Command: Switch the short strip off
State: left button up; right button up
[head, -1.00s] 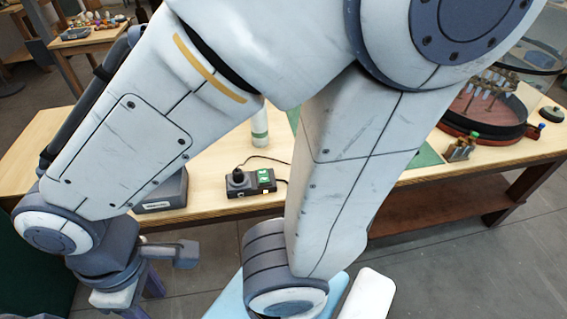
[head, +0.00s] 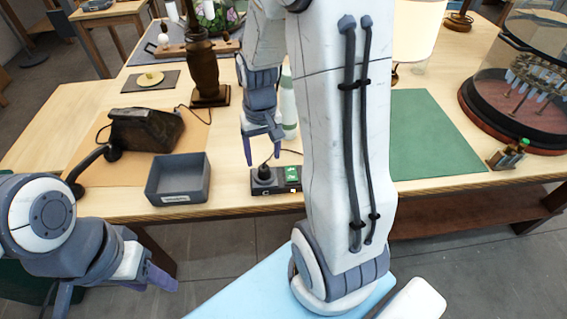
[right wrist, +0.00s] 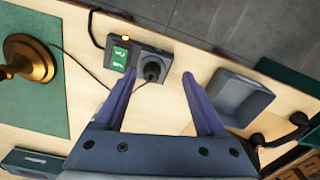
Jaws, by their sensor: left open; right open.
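The short strip (head: 283,180) is a small dark block near the table's front edge. It has a green switch panel (head: 292,174) at its right and a black plug in its left socket. In the right wrist view the strip (right wrist: 165,61) shows the green panel (right wrist: 120,57), the plug (right wrist: 152,72) and a small orange glow at its end. My right gripper (head: 264,153) is open and empty, pointing down above the strip, and appears apart from it. My left gripper (head: 112,290) is open and empty in front of the table at lower left.
A grey tray (head: 179,192) stands left of the strip, with an old dark telephone (head: 145,130) behind it. A brown lamp base (head: 203,60) stands farther back. A green mat (head: 430,135) lies to the right. My right arm hides part of the middle.

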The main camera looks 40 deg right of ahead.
aim_at(292, 179)
jog(key=s+d+f+m, duration=0.1)
jog(key=d+f+m, duration=0.25)
jog(key=d, duration=0.55)
jog(key=shift+n, duration=0.25)
notch_tip(292, 179, down, 10)
jog(key=shift+a+f+p, duration=0.1)
jog(key=shift+f+p, duration=0.15)
jog(key=shift+p, duration=0.2)
